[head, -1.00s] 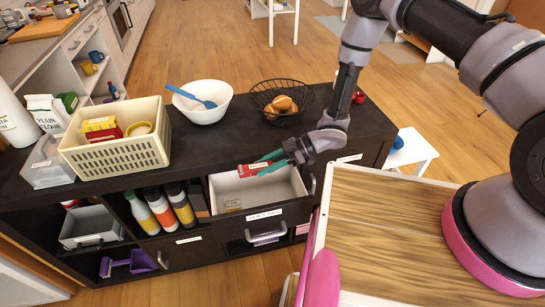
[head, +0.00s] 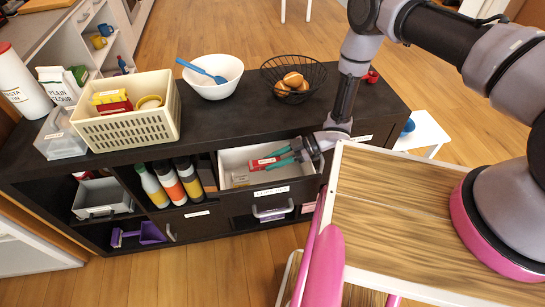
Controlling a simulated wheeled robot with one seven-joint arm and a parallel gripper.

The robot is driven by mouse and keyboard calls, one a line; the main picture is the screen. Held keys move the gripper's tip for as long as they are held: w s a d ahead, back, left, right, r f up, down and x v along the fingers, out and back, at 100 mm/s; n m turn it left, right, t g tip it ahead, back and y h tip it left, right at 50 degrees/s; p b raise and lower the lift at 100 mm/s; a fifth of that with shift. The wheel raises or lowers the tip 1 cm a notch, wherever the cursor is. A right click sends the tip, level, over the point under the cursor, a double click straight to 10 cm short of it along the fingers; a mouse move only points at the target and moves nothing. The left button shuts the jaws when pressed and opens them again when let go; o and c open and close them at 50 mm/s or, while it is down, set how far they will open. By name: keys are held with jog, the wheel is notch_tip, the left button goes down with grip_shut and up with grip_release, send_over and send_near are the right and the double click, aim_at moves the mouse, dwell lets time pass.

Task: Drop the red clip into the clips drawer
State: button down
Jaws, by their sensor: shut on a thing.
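The red clip (head: 261,164) has a pale label and sits in the jaws of my gripper (head: 275,158). My gripper's teal fingers are shut on it, coming in from the right. In the head view the clip lies within the outline of the open drawer (head: 232,157), which has a pale interior and a dark labelled front (head: 271,192). The label is too small to read surely. I cannot tell whether the clip touches the drawer floor. A small pale item (head: 240,178) lies at the drawer's front left.
A cream crate (head: 127,131), a white bowl with blue spoon (head: 222,83) and a wire basket of rolls (head: 287,92) stand on the dark shelf top. Bottles (head: 172,187) fill the compartment left of the drawer. A wood-topped surface (head: 400,205) is close at right.

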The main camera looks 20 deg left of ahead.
jog(key=shift+f, duration=0.1)
jog(key=shift+c, duration=2.2)
grip_release()
jog(key=w+d, duration=0.1)
jog(key=d, duration=0.2)
jog(key=shift+w, duration=0.35)
jog(key=v, duration=0.8)
jog(key=shift+d, duration=0.1)
